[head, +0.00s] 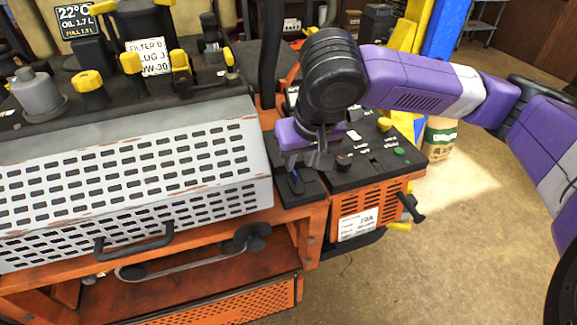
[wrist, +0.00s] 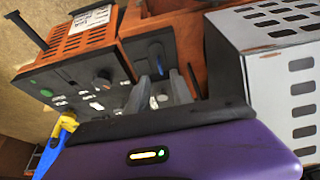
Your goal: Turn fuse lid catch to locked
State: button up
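A blue catch (head: 296,183) stands on a dark lid plate (head: 291,197) between the grey slotted guard and the black control panel; I take it to be the fuse lid catch. My gripper (head: 308,163) is just above and behind it, pointing down, and partly hides the plate. In the wrist view the blue catch (wrist: 156,55) lies just beyond the two grey fingertips of my gripper (wrist: 161,82). The fingers are apart, with no object clearly held between them. I cannot tell whether a finger touches the catch, or read its locked mark.
The black control panel (head: 375,155) has knobs, a green button (head: 398,151) and white labels. An orange vented box (head: 365,205) with a black handle is below it. The grey slotted guard (head: 130,175) is at left. Yellow-capped parts stand behind. Open floor is at right.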

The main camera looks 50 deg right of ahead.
aim_at(295, 173)
jog(key=shift+p+x, duration=0.45)
jog(key=shift+x, duration=2.75)
grip_shut()
